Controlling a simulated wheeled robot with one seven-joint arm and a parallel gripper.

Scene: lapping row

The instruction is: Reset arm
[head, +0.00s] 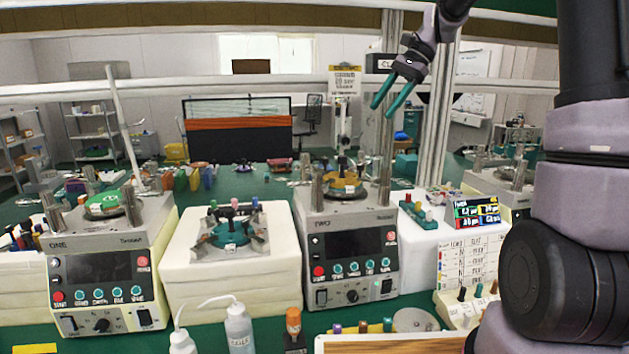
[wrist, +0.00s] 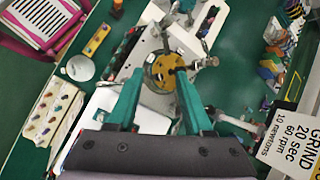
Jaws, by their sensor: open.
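My gripper (head: 391,97) has teal fingers and hangs in the air at the upper middle right of the head view. It is above and behind the lapping machine marked TWO (head: 349,262). In the wrist view my gripper (wrist: 154,93) points down with its fingers apart and nothing between them. Below the fingertips a round yellow plate (wrist: 172,73) shows on a grey machine, apart from the fingers. My arm runs down the right side of the head view, and part of its middle is out of frame.
Machine ONE (head: 103,280) stands at left. A white block (head: 180,270) with a green-topped fixture stands between the machines. White bottles (head: 239,328) are at the front. A GRIND sign (wrist: 290,140) is close at right in the wrist view. A metal post (head: 437,120) stands near my gripper.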

